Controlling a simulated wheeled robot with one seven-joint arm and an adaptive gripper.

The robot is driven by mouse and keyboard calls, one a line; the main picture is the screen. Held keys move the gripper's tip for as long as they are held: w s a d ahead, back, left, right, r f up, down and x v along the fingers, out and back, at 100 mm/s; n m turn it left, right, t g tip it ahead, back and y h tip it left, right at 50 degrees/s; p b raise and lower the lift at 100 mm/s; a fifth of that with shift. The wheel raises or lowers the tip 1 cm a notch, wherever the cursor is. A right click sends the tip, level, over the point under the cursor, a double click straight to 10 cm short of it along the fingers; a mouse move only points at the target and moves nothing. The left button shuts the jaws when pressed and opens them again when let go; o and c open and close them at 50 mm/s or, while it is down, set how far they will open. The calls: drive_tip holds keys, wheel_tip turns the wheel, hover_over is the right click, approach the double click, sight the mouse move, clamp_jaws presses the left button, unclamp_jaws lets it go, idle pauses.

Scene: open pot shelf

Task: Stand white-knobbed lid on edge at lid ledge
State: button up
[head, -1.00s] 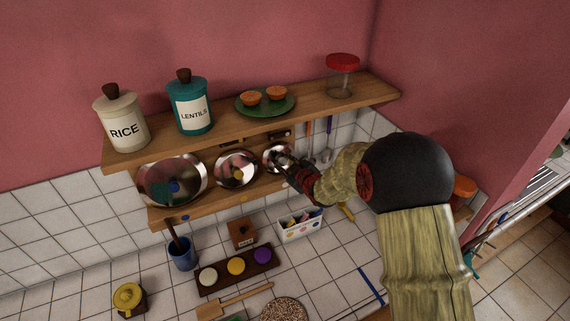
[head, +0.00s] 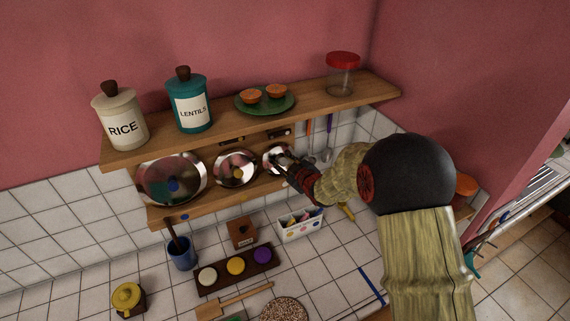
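A small shiny lid (head: 270,153) stands on edge at the right of the wooden lid ledge (head: 211,207), leaning back under the upper shelf. Its knob is hidden by my gripper, so I cannot see whether it is white. My gripper (head: 284,161) is right in front of this lid, at or touching its middle. The fingers are small and dark here, and I cannot tell whether they are closed on the knob. To the left, a yellow-knobbed lid (head: 235,160) and a larger blue-knobbed lid (head: 190,174) stand on the same ledge.
The upper shelf (head: 225,125) overhangs the lids, bearing a rice jar (head: 122,122), lentils jar (head: 189,105), green plate (head: 262,108) and red-topped jar (head: 342,80). Utensils (head: 328,140) hang right of the lids. Below are a blue cup (head: 182,257), white box (head: 299,228) and dark tray (head: 218,282).

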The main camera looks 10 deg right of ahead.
drive_tip(key=o, duration=0.4)
drive_tip(key=shift+c, duration=0.2)
drive_tip(key=v, duration=1.2)
drive_tip(key=shift+f, duration=0.15)
idle(0.4)
